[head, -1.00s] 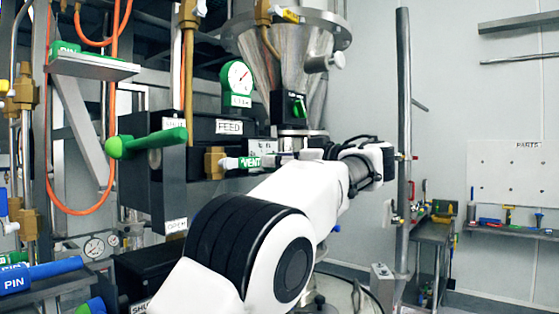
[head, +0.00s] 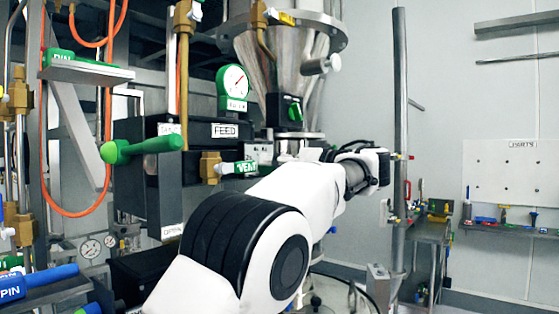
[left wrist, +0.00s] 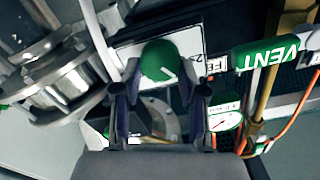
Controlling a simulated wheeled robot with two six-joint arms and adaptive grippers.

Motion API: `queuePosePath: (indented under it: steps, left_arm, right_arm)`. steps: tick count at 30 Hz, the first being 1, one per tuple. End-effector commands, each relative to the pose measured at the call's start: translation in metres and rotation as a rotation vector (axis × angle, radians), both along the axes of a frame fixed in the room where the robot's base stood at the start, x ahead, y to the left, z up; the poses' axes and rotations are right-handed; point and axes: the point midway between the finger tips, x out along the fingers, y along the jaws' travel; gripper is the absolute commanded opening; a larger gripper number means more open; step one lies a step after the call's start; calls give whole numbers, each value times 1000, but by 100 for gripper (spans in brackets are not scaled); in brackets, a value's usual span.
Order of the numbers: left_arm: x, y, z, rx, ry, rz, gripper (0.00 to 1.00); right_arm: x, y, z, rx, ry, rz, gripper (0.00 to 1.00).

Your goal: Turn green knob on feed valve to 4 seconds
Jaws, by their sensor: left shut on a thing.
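The green knob (left wrist: 160,58) has a white pointer line and sits in front of a white marked plate (left wrist: 205,38) in the left wrist view. My left gripper (left wrist: 159,76) has its two dark fingers on either side of the knob and is shut on it. In the head view my white left forearm hides the knob and the fingers. Part of a white labelled plate (head: 259,152) shows above the forearm, right of the VENT handle. The FEED label (head: 225,131) is on a black box to the left. My right gripper is not in view.
The VENT handle (head: 245,168) and a gauge (head: 233,84) are close by. The steel hopper (head: 268,65) bears a black box with a green switch (head: 294,111). A green lever (head: 140,147) juts out left. A vertical pole (head: 399,130) stands right of my wrist.

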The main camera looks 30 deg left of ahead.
Motion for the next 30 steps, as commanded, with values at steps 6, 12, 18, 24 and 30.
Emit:
queuePosePath:
  steps: [6,12,18,24,30]
  left_arm:
    - [0,3,0,7,141,4,7]
    - [1,3,-1,13,221,4,7]
    - [1,3,-2,14,250,5,7]
    - [1,3,-2,15,252,6,7]
    - [1,3,-2,15,251,6,63]
  right_arm:
    - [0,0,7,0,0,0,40]
    - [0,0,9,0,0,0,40]
    - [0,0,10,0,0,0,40]
    - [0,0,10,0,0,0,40]
    - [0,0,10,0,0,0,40]
